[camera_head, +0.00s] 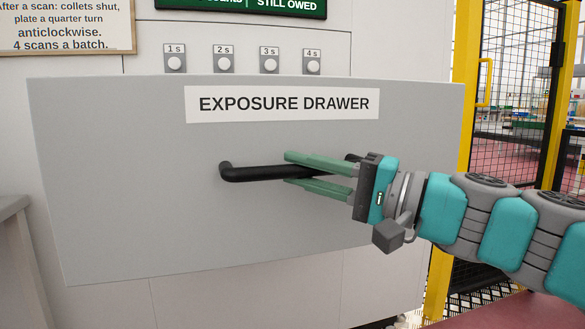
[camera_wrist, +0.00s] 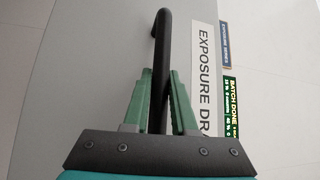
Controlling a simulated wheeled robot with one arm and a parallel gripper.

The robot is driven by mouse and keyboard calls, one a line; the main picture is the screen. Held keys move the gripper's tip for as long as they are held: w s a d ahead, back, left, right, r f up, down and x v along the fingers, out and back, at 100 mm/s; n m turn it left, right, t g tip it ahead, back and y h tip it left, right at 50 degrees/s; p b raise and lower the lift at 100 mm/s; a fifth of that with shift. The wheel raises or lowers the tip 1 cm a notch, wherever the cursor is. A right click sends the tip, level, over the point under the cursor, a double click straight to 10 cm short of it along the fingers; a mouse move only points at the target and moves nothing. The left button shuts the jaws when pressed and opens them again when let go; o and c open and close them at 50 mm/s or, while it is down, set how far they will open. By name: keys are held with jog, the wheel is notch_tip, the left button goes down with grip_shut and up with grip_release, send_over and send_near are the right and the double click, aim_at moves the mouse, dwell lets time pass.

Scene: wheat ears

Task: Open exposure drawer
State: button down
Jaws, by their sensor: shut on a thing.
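The exposure drawer (camera_head: 130,180) has a large grey front with a white label reading "EXPOSURE DRAWER" (camera_head: 282,104). A black bar handle (camera_head: 262,173) runs sideways across its middle. My gripper (camera_head: 287,169) reaches in from the right, and its two green fingers are shut on the handle, one above and one below. In the wrist view the handle (camera_wrist: 163,40) passes between the fingers (camera_wrist: 162,80). The drawer front overlaps the cabinet face behind it and appears to stand out from it. How far it is out is hard to tell.
Buttons marked 1 s (camera_head: 175,64) to 4 s (camera_head: 312,67) sit on the cabinet above the drawer. A yellow post (camera_head: 466,125) and mesh fence (camera_head: 510,60) stand at right. A grey ledge (camera_head: 12,207) is at the left edge.

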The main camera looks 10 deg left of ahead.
jog(key=s+d+b, duration=0.2)
jog(key=s+d, duration=0.2)
jog(key=s, duration=0.4)
jog(key=s+d+b, duration=0.2)
jog(key=s+d, duration=0.3)
jog(key=s, duration=0.2)
jog(key=shift+s+d+f, duration=0.15)
jog(key=shift+s+d, duration=0.15)
jog(key=shift+s, duration=0.05)
jog(key=c, duration=0.7)
grip_release()
jog(key=shift+c, duration=0.2)
jog(key=shift+d, duration=0.1)
jog(key=r+b+v, duration=0.1)
jog(key=v, duration=0.6)
jog(key=shift+d+f, duration=0.3)
jog(key=shift+f, duration=0.2)
